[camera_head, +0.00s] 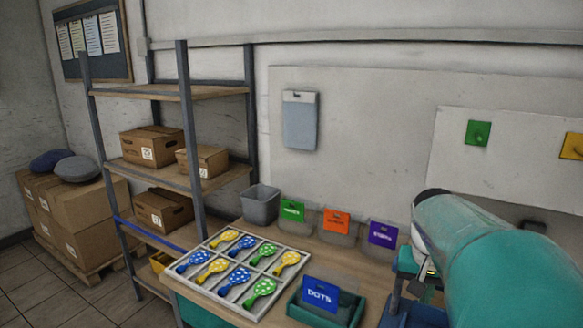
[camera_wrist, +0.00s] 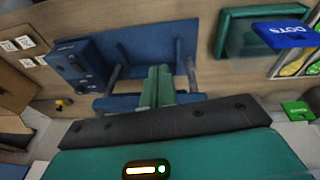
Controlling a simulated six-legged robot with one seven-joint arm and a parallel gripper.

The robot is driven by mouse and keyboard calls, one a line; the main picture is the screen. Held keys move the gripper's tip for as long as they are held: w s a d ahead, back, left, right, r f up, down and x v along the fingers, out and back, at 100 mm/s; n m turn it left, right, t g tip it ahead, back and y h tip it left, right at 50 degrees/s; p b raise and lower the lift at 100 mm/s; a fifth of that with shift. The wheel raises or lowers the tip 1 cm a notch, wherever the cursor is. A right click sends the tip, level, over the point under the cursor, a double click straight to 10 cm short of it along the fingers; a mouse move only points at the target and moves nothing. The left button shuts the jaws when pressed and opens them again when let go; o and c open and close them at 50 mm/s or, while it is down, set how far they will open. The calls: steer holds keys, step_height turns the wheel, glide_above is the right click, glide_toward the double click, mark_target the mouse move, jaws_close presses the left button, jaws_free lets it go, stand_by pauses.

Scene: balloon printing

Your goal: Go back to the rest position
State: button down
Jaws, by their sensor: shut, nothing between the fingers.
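My gripper (camera_wrist: 157,86) shows in the wrist view as two green fingers pressed together with nothing between them. It is above the table, in front of a blue frame-like device (camera_wrist: 140,45). In the head view my teal arm fills the lower right and hides most of the gripper and part of that blue device. A white divided tray (camera_head: 190,258) on the table holds several dotted balloons in blue, yellow and green. A blue DOTS plate (camera_head: 320,294) stands at a green tray (camera_head: 297,312); the plate also shows in the wrist view (camera_wrist: 284,34), at the upper right.
Green (camera_head: 292,211), orange (camera_head: 336,222) and purple (camera_head: 382,235) labelled plates stand along the table's back, with a grey bin (camera_head: 260,205) to their left. A metal shelf (camera_head: 187,140) with cardboard boxes stands left of the table. Green and yellow squares hang on the wall.

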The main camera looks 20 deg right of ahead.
steer(key=s+a+n+t+y, duration=0.1)
steer(key=s+a+n+t, duration=0.1)
steer(key=a, duration=0.9)
steer(key=s+a+f+n+t+y, duration=0.1)
steer(key=s+a+n, duration=0.4)
steer(key=a, duration=0.7)
steer(key=shift+s+a+n+t, duration=0.3)
steer(key=shift+n+t, duration=0.2)
steer(key=shift+t, duration=0.2)
steer(key=shift+d, duration=0.25)
